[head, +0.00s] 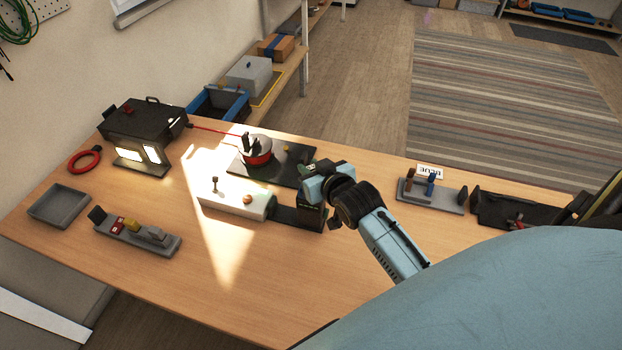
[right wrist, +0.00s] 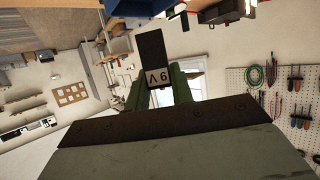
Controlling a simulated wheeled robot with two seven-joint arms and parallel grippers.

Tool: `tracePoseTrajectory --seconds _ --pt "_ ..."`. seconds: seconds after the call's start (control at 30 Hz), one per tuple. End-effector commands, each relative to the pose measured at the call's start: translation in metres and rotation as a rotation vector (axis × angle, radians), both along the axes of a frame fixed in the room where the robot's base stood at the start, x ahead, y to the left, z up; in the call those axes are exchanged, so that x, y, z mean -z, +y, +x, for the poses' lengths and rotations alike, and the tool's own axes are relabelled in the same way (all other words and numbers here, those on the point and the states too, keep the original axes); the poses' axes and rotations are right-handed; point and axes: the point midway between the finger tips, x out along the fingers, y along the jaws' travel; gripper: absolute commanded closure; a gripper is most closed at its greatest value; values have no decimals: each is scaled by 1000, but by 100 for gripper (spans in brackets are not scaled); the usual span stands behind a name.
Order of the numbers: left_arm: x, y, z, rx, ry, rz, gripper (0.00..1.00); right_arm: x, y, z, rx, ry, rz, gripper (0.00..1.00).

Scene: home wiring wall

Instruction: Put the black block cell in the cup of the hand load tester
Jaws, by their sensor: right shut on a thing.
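The black block cell (right wrist: 151,48) shows in the right wrist view, with a pale label bearing a digit and a V at its near end. My right gripper (head: 309,174) is shut on it, with greenish fingers on both sides. In the head view the gripper is over the right end of a pale boxy device (head: 233,199), which looks like the hand load tester. A dark extension (head: 287,211) leads from it to a dark upright part under the gripper, perhaps the cup. I cannot tell whether the cell is inside it. My left gripper is out of view.
A rack (head: 137,238) with several small blocks and a grey tray (head: 60,204) are at left. A black box (head: 146,125) stands at back left. Another rack (head: 431,196) is at right. The front table is clear.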

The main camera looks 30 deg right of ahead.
Motion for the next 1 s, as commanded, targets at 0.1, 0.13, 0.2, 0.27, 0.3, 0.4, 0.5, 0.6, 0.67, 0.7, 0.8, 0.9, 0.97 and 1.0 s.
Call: tracePoseTrajectory --seconds 0.1,0.13,0.2,0.27,0.3,0.4,0.5,0.6,0.67,0.7,0.8,0.9,0.97,1.0 --pt "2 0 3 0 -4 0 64 16 0 -1 0 4 0 99" --pt "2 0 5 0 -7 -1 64 21 0 -1 0 4 0 99" --pt "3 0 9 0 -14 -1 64 30 0 0 0 4 0 99" --pt "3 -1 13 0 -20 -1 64 36 1 0 0 3 0 99" --pt "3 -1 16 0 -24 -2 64 38 1 0 0 2 0 99" --pt "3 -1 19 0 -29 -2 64 38 1 0 -1 -1 0 99" --pt "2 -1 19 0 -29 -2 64 38 1 0 0 -1 0 99" --pt "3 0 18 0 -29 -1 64 39 1 0 0 0 0 99" --pt "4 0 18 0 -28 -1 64 41 1 0 0 0 0 99" --pt "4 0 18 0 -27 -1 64 42 1 0 0 0 0 76" --pt "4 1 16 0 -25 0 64 41 1 0 0 0 -1 63" --pt "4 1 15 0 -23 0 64 41 1 0 0 0 0 55" --pt "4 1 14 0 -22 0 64 41 1 0 0 0 0 55" --pt "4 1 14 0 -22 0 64 41 1 0 0 0 0 55"
